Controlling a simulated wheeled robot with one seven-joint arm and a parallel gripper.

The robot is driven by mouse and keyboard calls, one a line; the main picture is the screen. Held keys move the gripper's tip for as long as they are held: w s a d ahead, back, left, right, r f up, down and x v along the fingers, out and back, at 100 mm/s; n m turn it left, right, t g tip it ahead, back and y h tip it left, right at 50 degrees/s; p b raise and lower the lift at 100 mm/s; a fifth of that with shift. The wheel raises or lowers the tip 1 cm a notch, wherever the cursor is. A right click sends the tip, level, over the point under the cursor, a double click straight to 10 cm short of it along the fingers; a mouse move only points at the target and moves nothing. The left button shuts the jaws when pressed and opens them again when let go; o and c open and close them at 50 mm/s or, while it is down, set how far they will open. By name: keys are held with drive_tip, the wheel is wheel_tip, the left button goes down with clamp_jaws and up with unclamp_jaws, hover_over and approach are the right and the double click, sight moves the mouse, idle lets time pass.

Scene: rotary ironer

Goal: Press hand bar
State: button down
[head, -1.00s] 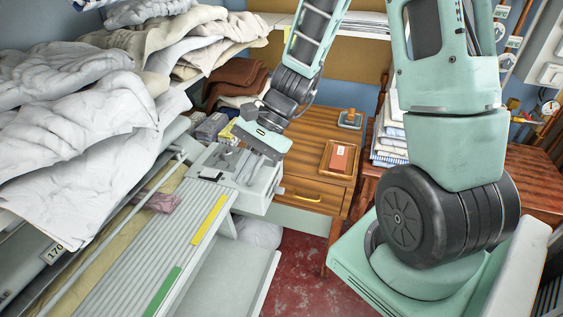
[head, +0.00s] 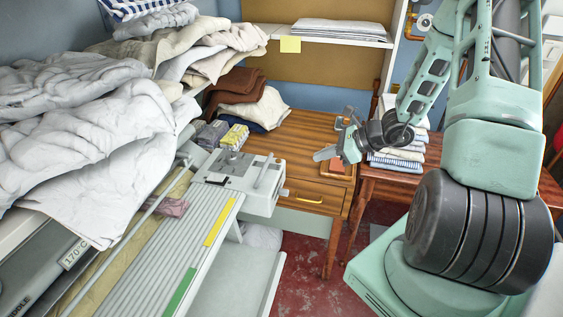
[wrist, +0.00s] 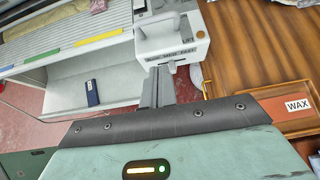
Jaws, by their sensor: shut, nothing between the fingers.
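The likely hand bar is a thin pale rod (head: 140,218) running lengthwise along the ironer, beside the padded roller; I cannot be sure of this. The ironer's ribbed feed table (head: 160,250) has yellow and green strips. My gripper (head: 324,153) is over the wooden desk, right of the end box and apart from the rod. Its fingers (wrist: 158,85) are shut and empty in the wrist view, pointing towards the end box.
White linen (head: 90,150) is heaped along the ironer's left. A dark blue object (wrist: 92,92) lies on the shelf under the feed table. Red floor shows between ironer and desk.

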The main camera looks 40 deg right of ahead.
drive_tip(key=p, duration=0.4)
approach(264, 169)
drive_tip(key=w+d+f, duration=0.1)
drive_tip(key=w+f, duration=0.4)
drive_tip(key=shift+w+a, duration=0.25)
drive_tip(key=shift+w, duration=0.25)
drive_tip(key=shift+w+r, duration=0.1)
drive_tip(key=shift+r, duration=0.05)
drive_tip(key=shift+w+a+r+g+p, duration=0.1)
drive_tip(key=shift+a+r+g+p, duration=0.05)
drive_tip(key=shift+g+p, duration=0.2)
